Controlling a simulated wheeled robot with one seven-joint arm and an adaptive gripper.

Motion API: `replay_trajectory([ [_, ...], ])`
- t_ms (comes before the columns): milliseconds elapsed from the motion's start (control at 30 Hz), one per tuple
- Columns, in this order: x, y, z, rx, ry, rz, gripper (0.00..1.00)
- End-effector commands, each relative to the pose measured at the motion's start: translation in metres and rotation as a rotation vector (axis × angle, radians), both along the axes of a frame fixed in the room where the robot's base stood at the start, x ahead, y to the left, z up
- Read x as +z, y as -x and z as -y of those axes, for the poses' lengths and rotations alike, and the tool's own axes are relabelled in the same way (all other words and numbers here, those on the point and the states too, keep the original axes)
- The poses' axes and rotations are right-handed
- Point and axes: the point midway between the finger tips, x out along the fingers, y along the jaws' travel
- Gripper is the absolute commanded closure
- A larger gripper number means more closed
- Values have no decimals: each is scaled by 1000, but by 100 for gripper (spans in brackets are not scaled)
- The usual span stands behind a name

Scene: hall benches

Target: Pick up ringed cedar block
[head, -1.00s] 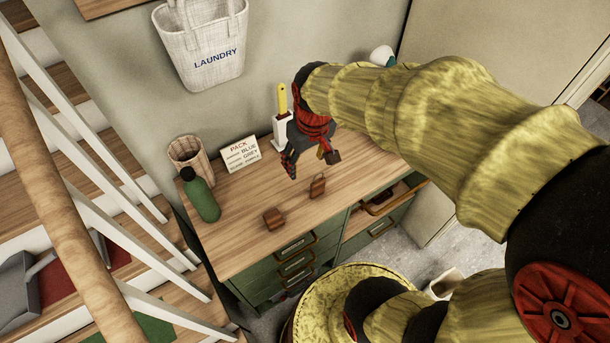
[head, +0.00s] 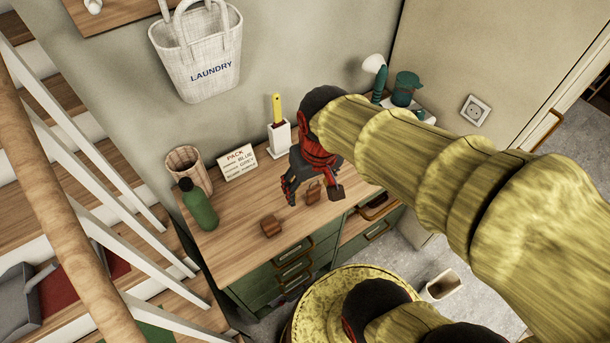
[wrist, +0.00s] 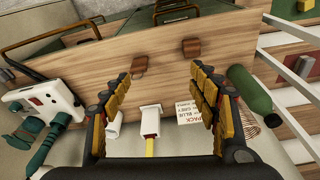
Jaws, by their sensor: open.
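Two small reddish-brown wooden blocks stand on the wooden bench top. One block (head: 313,194) shows between my fingers in the head view; it is the left block (wrist: 139,64) in the wrist view. The other block (head: 271,226) stands nearer the bottle and is the right block (wrist: 192,47) in the wrist view. The left one seems to have a loop or band, but I cannot tell surely which is ringed. My gripper (head: 313,197) is open and empty, pointing down over the bench. In the wrist view both blocks lie beyond the fingertips (wrist: 160,76), apart from them.
A green bottle (head: 200,206), woven basket (head: 187,168), printed card (head: 237,162) and white holder with a yellow-handled tool (head: 279,138) stand along the back of the bench. Green drawers (head: 292,262) are below the front edge. Stair rails rise at left.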

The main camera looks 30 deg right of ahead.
Motion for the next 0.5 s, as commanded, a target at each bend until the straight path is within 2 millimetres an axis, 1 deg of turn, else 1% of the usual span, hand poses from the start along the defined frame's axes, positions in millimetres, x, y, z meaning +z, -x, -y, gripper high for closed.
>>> replay_trajectory([
  [33,-12,-7,9,-18,-7,-56,39],
  [167,-48,-26,31,-35,-24,-162,39],
  [233,-69,-36,42,-32,-34,-208,39],
  [400,-119,-58,66,7,-52,-274,39],
  [467,-134,-68,71,35,-52,-280,39],
  [500,-141,-78,75,61,-48,-271,39],
])
